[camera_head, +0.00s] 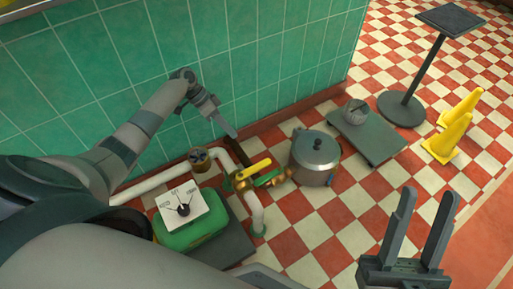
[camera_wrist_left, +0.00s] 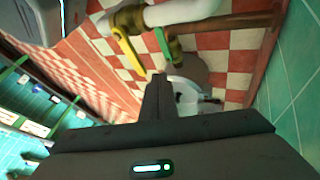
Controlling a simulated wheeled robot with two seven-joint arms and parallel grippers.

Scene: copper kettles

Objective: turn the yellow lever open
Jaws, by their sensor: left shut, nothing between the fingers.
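The yellow lever (camera_head: 252,170) sits on the white pipework near the green tiled wall and slants up to the right. It also shows in the left wrist view (camera_wrist_left: 130,56), near a green lever (camera_wrist_left: 163,45). The green lever (camera_head: 267,178) lies just right of the yellow one in the head view. My left gripper (camera_head: 234,135) is shut and empty, above and behind the yellow lever in the picture and apart from it. Its closed fingers (camera_wrist_left: 158,82) point toward the levers in the wrist view. My right gripper (camera_head: 429,192) is open and empty at the lower right.
A metal kettle (camera_head: 315,155) stands right of the levers. A green box with a dial (camera_head: 182,210) is left of the pipe (camera_head: 255,212). A round brass fitting (camera_head: 199,158) is close by. Yellow cones (camera_head: 447,138) and a black stand (camera_head: 402,107) are farther right. Checkered floor is open in front.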

